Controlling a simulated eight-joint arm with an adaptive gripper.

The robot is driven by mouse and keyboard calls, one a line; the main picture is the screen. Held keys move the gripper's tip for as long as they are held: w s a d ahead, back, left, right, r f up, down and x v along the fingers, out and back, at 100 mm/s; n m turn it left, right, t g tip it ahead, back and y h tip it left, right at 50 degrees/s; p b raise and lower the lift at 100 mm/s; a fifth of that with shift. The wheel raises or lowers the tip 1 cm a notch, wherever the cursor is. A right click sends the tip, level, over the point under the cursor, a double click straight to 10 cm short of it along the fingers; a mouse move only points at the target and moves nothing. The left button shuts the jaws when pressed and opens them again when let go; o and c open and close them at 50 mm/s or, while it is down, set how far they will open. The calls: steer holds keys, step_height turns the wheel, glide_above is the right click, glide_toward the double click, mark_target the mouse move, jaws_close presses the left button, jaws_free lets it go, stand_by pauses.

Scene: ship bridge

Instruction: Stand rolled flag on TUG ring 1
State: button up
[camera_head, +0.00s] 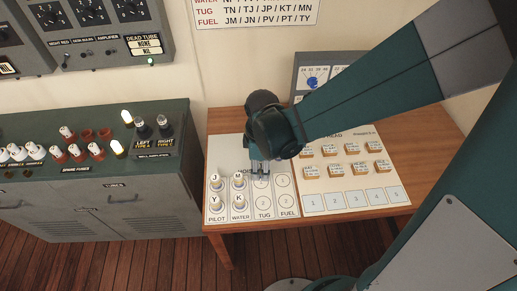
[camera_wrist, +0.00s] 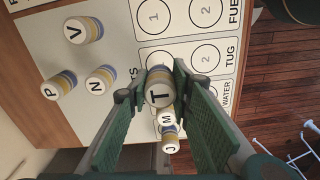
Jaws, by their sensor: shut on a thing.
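My gripper (camera_head: 260,170) (camera_wrist: 160,92) points down over the board and is shut on a rolled flag marked T (camera_wrist: 160,97), with blue and yellow bands. The flag looks about upright, its letter towards the wrist camera. TUG ring 1 (camera_wrist: 150,55) is partly covered by the flag, whose lower end appears over or at the ring's near edge. I cannot tell whether it touches the board. TUG ring 2 (camera_head: 263,201) is empty and also shows in the wrist view (camera_wrist: 205,58). In the head view the fingers hide the flag.
FUEL rings (camera_head: 284,200) are empty. Flags V (camera_wrist: 74,30), N (camera_wrist: 95,86) and P (camera_wrist: 51,91) stand on the board's other end.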

mark_target(261, 182)
steer(key=shift+f, duration=0.5)
steer(key=shift+f, duration=0.1)
steer(key=shift+f+b, duration=0.4)
steer(key=shift+f, duration=1.6)
steer(key=shift+f, duration=0.2)
steer(key=o, duration=0.8)
steer(key=shift+r, duration=0.3)
steer(key=shift+r+p, duration=1)
steer(key=shift+r, duration=4.9)
